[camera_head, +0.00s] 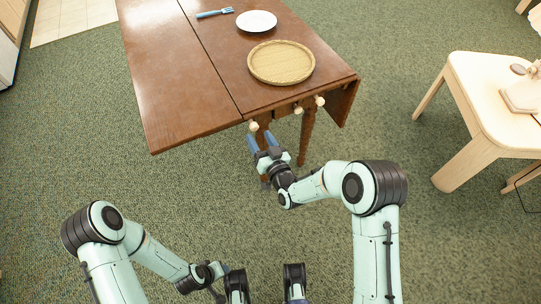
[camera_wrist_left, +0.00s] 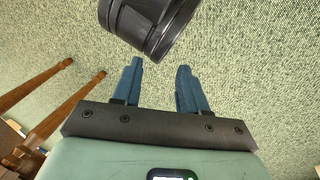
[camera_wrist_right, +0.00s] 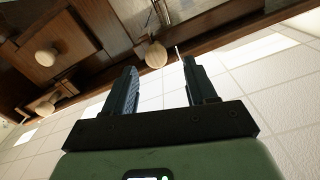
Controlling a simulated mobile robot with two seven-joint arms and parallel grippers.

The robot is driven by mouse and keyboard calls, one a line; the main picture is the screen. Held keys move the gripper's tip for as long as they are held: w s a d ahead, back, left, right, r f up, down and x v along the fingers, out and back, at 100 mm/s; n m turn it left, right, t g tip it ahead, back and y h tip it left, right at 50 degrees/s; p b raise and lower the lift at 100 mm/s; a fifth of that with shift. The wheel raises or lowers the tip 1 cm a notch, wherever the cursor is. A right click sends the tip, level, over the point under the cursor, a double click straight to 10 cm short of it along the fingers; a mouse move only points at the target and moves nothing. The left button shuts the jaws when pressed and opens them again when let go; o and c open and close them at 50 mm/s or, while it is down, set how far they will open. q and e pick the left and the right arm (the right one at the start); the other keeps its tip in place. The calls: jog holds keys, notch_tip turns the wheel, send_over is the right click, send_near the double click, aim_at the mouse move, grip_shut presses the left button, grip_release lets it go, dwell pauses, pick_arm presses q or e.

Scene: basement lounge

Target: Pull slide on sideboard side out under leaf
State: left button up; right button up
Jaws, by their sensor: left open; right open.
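The brown drop-leaf table (camera_head: 205,85) stands ahead, its left leaf (camera_head: 160,80) level with the top and its right leaf (camera_head: 345,103) hanging. Pale round knobs show on its near end: a left knob (camera_head: 253,126) near the leaf joint, a middle knob (camera_head: 298,109) and a right knob (camera_head: 319,100). My right gripper (camera_head: 260,143) is open just below the left knob. In the right wrist view a knob (camera_wrist_right: 155,55) lies by its fingertips, with no grip on it. My left gripper (camera_wrist_left: 158,68) is open and empty above the carpet. The slide's body is not clearly visible.
A pale wooden table (camera_head: 480,105) stands at right. Table legs (camera_wrist_left: 45,125) show left in the left wrist view. Green carpet (camera_head: 80,130) is open at left.

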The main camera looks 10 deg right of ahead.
jog(key=v, duration=0.9)
jog(key=shift+p, duration=0.35)
